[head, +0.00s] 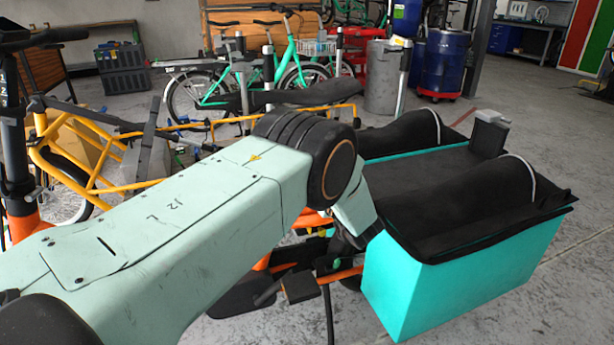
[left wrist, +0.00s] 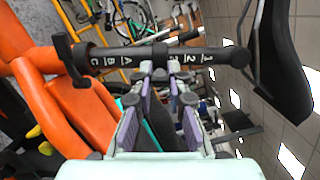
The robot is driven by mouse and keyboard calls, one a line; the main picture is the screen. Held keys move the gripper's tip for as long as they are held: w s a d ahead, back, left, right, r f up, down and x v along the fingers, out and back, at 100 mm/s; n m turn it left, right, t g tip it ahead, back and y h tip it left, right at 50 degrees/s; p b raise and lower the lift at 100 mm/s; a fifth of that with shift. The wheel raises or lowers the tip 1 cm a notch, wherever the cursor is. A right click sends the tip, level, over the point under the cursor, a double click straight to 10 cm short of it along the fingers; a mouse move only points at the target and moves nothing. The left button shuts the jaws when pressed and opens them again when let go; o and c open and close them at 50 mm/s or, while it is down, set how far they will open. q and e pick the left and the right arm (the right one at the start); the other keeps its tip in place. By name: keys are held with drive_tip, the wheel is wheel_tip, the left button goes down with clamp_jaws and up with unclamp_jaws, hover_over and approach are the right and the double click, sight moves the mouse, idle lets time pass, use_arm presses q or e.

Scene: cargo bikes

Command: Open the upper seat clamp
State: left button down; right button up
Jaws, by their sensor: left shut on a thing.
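A black telescoping seat post (left wrist: 112,60) runs across the left wrist view, marked with letters at left and numbers at right. The upper seat clamp (left wrist: 160,52) appears to sit at the joint between the two sets of marks. My left gripper (left wrist: 160,70) has its fingertips at this joint and is shut on a part there, which looks like the clamp's lever. The fingers largely hide that part. A lower clamp with a black lever (left wrist: 75,62) sits by the orange frame (left wrist: 45,85). In the head view my arm hides the left gripper and the post. My right gripper is not seen.
A black saddle (left wrist: 278,50) is at the post's right end in the left wrist view. A turquoise cargo box (head: 460,275) with black covers stands right of my arm. A yellow-framed bike (head: 95,155) stands at left. Open floor (head: 570,180) lies at right.

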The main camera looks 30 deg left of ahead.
use_arm(q)
drive_tip(key=shift+a+r, duration=0.1)
drive_tip(key=shift+r, duration=0.05)
drive_tip(key=c, duration=1.3)
unclamp_jaws()
drive_tip(key=v, duration=1.2)
drive_tip(key=shift+c, duration=0.2)
